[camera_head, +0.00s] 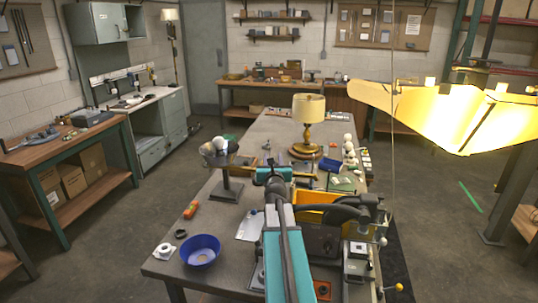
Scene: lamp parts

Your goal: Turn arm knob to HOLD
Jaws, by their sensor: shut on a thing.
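My teal arm reaches up from the bottom centre over the near table, and its dark wrist bends right. My gripper (370,208) is at the right end of the wrist, at a dark mechanism by the table's right edge. It is shut on what appears to be the arm knob. The fingertips and the knob are small and dark and cannot be made out clearly. The knob's HOLD mark and setting cannot be read. A pale ball-ended handle (383,241) stands just below my gripper. A yellow panel (315,213) lies behind the dark wrist.
A large lit yellow shade (460,108) hangs at the right. Floor is clear left of the table.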

